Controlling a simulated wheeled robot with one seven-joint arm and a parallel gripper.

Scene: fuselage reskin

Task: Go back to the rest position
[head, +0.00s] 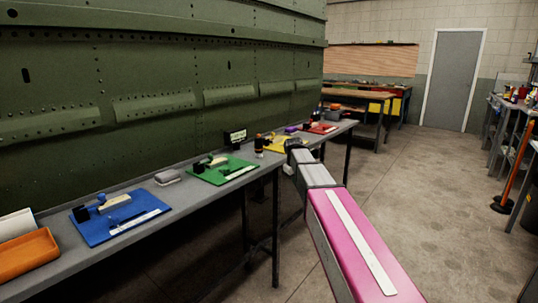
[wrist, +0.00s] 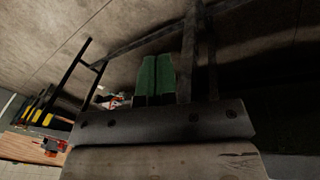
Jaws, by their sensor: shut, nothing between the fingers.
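My arm reaches forward from the lower right of the head view, beside the bench's front edge. My gripper (head: 296,146) is at its far end, small and partly hidden by my own arm, close to the yellow mat (head: 285,143). In the wrist view my gripper's two green fingers (wrist: 155,75) lie side by side, shut, with nothing seen between them. The floor and dark table legs show behind them.
A long grey bench (head: 185,195) runs along the green fuselage (head: 150,80). It carries an orange tray (head: 27,255), a blue mat (head: 95,232), a green mat (head: 215,178) and a red mat (head: 322,128). Open floor (head: 425,200) lies to the right, before a grey door (head: 457,80).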

